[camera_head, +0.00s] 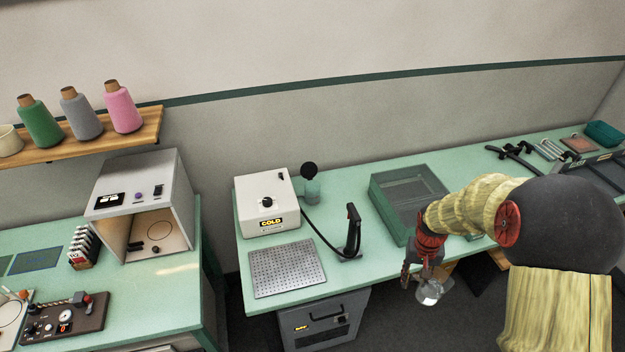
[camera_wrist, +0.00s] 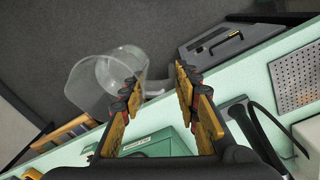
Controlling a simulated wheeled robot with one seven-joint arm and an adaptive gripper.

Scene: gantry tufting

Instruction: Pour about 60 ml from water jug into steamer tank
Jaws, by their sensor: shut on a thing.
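My gripper (camera_head: 418,270) is shut on the handle of a clear water jug (camera_head: 430,292), off the bench's front edge with dark floor below. In the wrist view the jug (camera_wrist: 98,80) shows beyond the fingers (camera_wrist: 165,98); I cannot make out the water in it. The steamer is a white box (camera_head: 252,190) with a "COLD" sign and a dark knob on top. Beside it stands a small clear greenish vessel (camera_head: 312,190) with a round black top; I cannot tell whether this is the steamer tank. The jug is well to the right of both.
A black hose runs from the steamer to an upright black handpiece (camera_head: 351,232) on the bench. A perforated metal plate (camera_head: 287,268) lies in front of the steamer. A green tray (camera_head: 385,207) stands between handpiece and arm. A grey cabinet (camera_head: 325,322) is below the bench.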

